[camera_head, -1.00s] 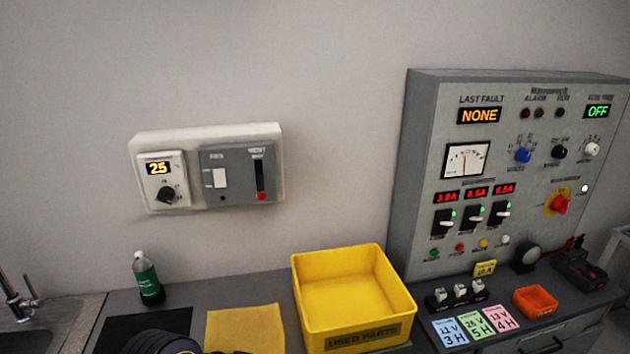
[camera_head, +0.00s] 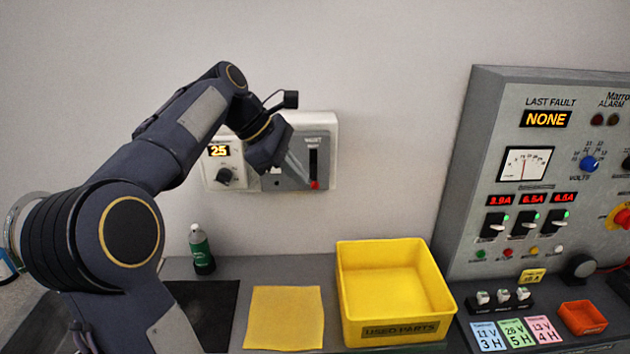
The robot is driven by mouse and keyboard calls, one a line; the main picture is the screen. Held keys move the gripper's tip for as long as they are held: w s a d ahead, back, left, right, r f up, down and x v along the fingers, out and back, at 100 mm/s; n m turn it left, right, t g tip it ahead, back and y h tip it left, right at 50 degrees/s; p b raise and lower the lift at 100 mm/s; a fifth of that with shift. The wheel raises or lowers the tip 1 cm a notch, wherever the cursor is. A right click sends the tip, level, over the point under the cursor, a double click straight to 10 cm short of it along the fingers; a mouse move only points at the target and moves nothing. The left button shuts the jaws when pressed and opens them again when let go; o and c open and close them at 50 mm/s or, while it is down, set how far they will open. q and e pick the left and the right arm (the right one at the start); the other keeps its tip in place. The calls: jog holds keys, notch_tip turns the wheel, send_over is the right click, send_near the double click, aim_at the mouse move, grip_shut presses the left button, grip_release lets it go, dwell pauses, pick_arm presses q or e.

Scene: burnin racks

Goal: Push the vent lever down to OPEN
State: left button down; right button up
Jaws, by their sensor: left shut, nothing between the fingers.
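The vent lever's red knob (camera_head: 315,185) is at the bottom end of a dark vertical slot (camera_head: 313,160) on the grey vent panel (camera_head: 325,146), on the wall unit. My left gripper (camera_head: 303,178) is shut and empty, in front of the panel, its fingers pointing down and right. Its tips appear just left of the red knob; I cannot tell whether they touch it. The wrist and fingers hide the left part of the panel. The small lettering by the slot is too blurred to read fully. My right gripper is out of view.
Left of the vent panel is a dial unit (camera_head: 226,177) with a "25" display. Below, the counter holds a green bottle (camera_head: 201,250), a yellow cloth (camera_head: 284,318) and a yellow "USED PARTS" bin (camera_head: 400,330). A large control cabinet (camera_head: 470,200) stands at right.

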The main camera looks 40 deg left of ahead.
aim_at(313, 183)
pick_arm(q)
jog(key=w+a+r+n, duration=0.1)
jog(key=w+a+n, duration=0.1)
jog(key=a+n, duration=0.2)
jog(key=shift+w+a+r+n+p, duration=0.3)
jog(key=shift+a, duration=0.45)
jog(key=b+x, duration=0.2)
jog(key=x, duration=0.5)
jog(key=shift+r, duration=0.1)
